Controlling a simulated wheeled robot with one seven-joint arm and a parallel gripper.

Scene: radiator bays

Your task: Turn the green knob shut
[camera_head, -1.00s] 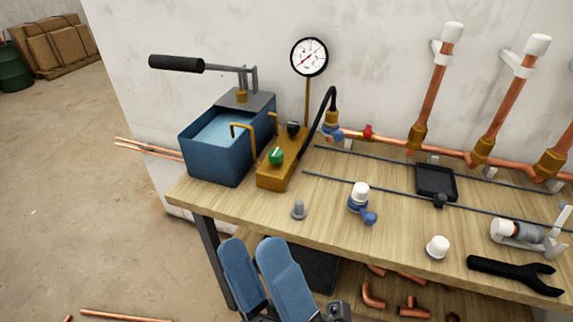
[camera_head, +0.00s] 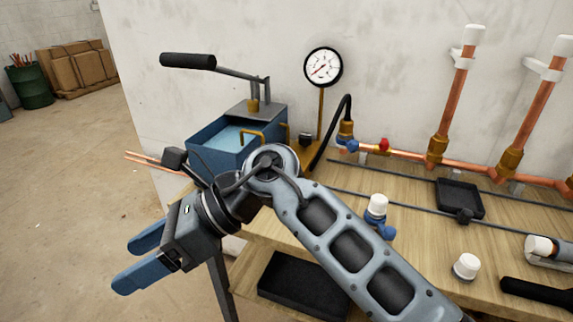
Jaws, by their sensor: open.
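The green knob is hidden now behind my arm, which crosses the front of the bench. Only the top back of the brass block (camera_head: 308,168) that carries it shows, with a dark knob (camera_head: 306,139) on it. The blue water tank (camera_head: 207,140) of the pump stands just left of the block. My gripper (camera_head: 124,268) is at the lower left, off the bench's left end and over the floor. Its two blue fingers are apart, with nothing between them, and point left, away from the pump.
The pump lever (camera_head: 188,61) sticks out left above the tank. A pressure gauge (camera_head: 323,67) stands behind. Copper pipes with a red valve handle (camera_head: 384,145) run along the wall. A blue valve with a white cap (camera_head: 377,205) stands on the bench.

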